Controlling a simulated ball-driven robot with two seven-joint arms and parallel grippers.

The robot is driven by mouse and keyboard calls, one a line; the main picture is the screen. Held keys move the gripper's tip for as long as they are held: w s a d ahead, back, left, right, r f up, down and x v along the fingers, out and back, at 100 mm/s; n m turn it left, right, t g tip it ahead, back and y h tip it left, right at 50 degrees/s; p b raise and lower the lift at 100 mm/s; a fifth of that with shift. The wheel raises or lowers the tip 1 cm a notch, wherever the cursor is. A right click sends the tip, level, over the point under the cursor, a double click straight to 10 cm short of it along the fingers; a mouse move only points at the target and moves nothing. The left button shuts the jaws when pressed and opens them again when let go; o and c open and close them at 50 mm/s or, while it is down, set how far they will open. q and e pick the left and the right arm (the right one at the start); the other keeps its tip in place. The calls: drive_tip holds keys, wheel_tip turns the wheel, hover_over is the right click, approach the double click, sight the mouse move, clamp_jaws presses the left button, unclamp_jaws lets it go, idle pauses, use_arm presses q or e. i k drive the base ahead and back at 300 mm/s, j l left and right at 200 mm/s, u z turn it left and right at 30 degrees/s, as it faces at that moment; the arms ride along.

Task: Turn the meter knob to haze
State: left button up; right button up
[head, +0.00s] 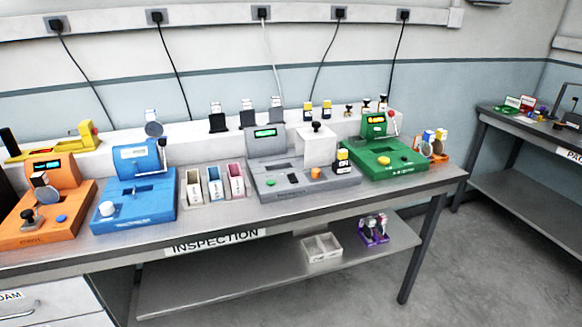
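Several bench devices stand in a row on the inspection table in the head view, and I cannot tell from their small labels which is the meter. The grey device (266,142) has a lit green display, a dark round knob (293,178) and a white block (318,148) topped by a black knob (316,127). The green device (379,152) has a lit display and a yellow round button (384,160). The blue device (138,160) has a white knob (107,209). The orange device (54,175) has a dark knob (28,215). No haze marking is legible. Neither gripper is in view.
Three small bins (213,183) stand between the blue and grey devices. A yellow tool (55,143) lies on the back ledge. The lower shelf (200,284) holds a white tray (321,248) and a purple holder (374,232). Another table (530,128) stands right, across clear floor.

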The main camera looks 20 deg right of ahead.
sight(315, 172)
drive_tip(key=i+j, duration=0.25)
drive_tip(key=i, duration=0.25)
drive_tip(key=i+j, duration=0.3)
drive_tip(key=i, duration=0.2)
